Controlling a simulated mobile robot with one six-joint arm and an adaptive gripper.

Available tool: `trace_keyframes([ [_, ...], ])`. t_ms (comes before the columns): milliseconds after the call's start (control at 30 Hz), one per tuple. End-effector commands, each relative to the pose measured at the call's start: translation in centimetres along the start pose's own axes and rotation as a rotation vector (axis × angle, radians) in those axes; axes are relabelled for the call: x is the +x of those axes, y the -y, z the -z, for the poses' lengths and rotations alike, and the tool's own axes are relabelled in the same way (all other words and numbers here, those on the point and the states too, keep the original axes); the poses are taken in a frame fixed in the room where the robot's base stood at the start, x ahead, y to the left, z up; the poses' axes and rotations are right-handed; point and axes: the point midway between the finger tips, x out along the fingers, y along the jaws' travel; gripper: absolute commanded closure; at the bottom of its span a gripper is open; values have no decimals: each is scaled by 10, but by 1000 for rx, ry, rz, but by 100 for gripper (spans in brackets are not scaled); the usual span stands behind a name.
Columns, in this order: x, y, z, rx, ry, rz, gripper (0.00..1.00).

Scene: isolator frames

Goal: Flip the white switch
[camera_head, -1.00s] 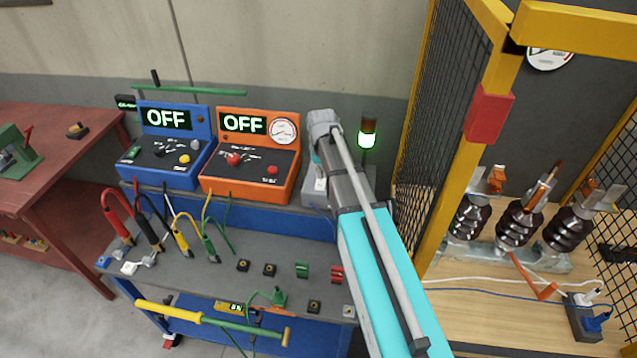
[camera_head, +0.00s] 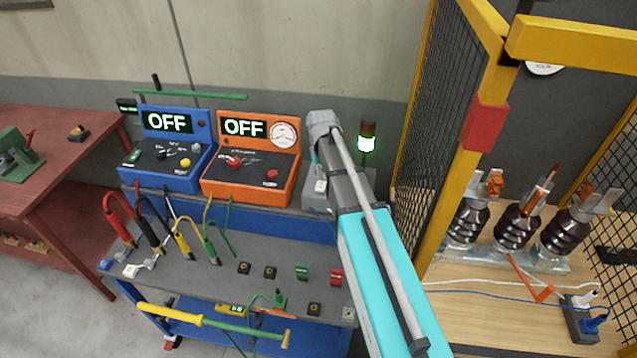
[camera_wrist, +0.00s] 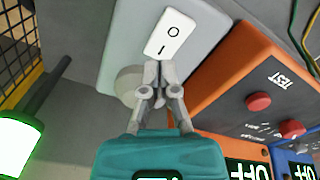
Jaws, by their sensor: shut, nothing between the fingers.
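The white switch (camera_wrist: 171,34) is a rocker marked O and I on a grey box (camera_wrist: 128,50) in the wrist view. My gripper (camera_wrist: 158,68) is shut and empty, its fingertips at the lower end of the switch, by the I mark. Whether the tips touch it I cannot tell. In the head view the grey box (camera_head: 312,200) is mostly hidden behind my arm, and a small white part, likely the switch (camera_head: 320,186), shows beside it. The fingertips are hidden there.
An orange test unit (camera_head: 250,190) reading OFF stands left of the grey box, with a blue unit (camera_head: 165,180), also OFF, beyond it. A green-lit lamp (camera_head: 367,143) stands behind. A yellow mesh cage (camera_head: 455,190) rises on the right. Leads and sockets cover the bench front.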

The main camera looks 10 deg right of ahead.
Motion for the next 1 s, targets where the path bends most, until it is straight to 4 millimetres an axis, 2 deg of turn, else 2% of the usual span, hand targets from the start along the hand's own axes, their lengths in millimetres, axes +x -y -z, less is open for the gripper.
trace_keyframes([
  [33,-6,0,0,0,0,0,100],
  [700,-44,0,0,-1,0,0,100],
  [1000,-51,0,0,-1,0,0,100],
])
